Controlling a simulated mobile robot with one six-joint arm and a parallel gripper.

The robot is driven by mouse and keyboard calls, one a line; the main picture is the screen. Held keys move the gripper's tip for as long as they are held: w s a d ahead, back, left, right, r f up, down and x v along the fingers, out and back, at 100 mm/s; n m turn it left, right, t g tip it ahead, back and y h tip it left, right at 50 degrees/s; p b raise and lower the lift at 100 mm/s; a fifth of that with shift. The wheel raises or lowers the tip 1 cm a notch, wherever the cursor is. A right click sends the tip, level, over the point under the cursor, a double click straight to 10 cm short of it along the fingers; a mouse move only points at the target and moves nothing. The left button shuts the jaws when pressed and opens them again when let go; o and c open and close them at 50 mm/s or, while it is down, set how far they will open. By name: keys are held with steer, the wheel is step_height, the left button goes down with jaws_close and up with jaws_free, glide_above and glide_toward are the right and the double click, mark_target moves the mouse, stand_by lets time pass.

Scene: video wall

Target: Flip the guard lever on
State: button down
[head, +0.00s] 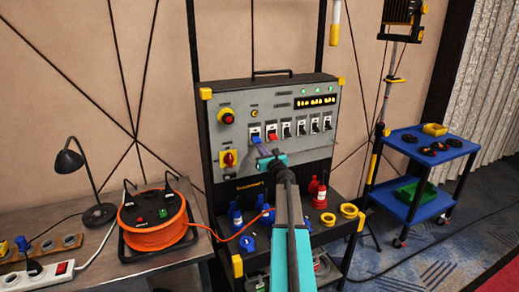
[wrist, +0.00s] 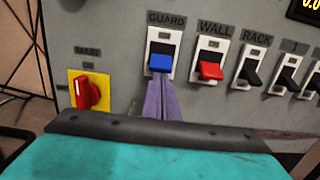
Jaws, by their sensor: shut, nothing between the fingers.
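The guard lever (wrist: 160,63) is blue, on a white plate under the label GUARD (wrist: 166,18). It sits at the lower part of its plate and seems to point down. In the head view the blue guard lever (head: 256,139) is at the left end of the switch row. My gripper (wrist: 159,82) is shut, its purple fingers pressed together, with the tips right below the blue lever. I cannot tell whether they touch it. In the head view my gripper (head: 261,150) is in front of the panel, just below the lever.
The red WALL lever (wrist: 210,70) is close on the right, followed by several black levers such as RACK (wrist: 251,75). A red rotary MAIN switch (wrist: 87,92) on a yellow plate is lower left. An orange cable reel (head: 153,222) stands on the left table.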

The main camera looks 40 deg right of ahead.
steer(key=shift+s+r+g+p, duration=0.1)
steer(key=shift+r+g+p, duration=0.2)
steer(key=shift+p, duration=0.4)
steer(key=shift+s+a+r+p, duration=0.15)
steer(key=shift+r+p, duration=0.2)
steer(key=shift+p, duration=0.6)
steer(key=shift+s+r, duration=0.1)
steer(key=shift+r, duration=0.1)
steer(key=shift+s+r, duration=0.1)
steer(key=shift+r, duration=0.3)
steer(key=shift+f, duration=0.2)
steer(key=s+a+r+b, duration=0.3)
steer(key=s+r+b, duration=0.1)
steer(key=s, duration=0.4)
steer(key=shift+a, duration=0.15)
